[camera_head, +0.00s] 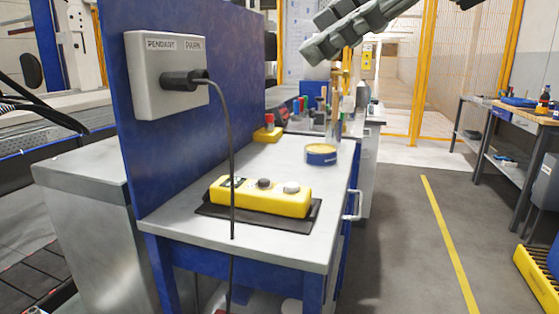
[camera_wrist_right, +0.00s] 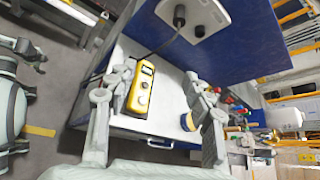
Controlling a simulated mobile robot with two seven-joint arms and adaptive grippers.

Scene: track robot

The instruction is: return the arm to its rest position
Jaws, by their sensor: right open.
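My right gripper (camera_head: 322,45) is at the top of the head view, above and beyond the workbench, apart from everything on it. In the right wrist view its two fingers (camera_wrist_right: 158,85) are spread wide with nothing held between them. A yellow pendant (camera_head: 258,198) lies on a dark mat on the grey bench top (camera_head: 185,215); it also shows in the wrist view (camera_wrist_right: 141,88). A black plug (camera_head: 180,80) sits in the grey wall box (camera_head: 150,60), and its cable hangs down in front of the pendant. My left gripper is not in view.
A blue panel (camera_head: 115,120) rises along the bench's left side. A round blue and yellow tin (camera_head: 321,155), a small yellow box with a red button (camera_head: 267,133) and several tools stand toward the back. The floor (camera_head: 395,230) right of the bench is clear.

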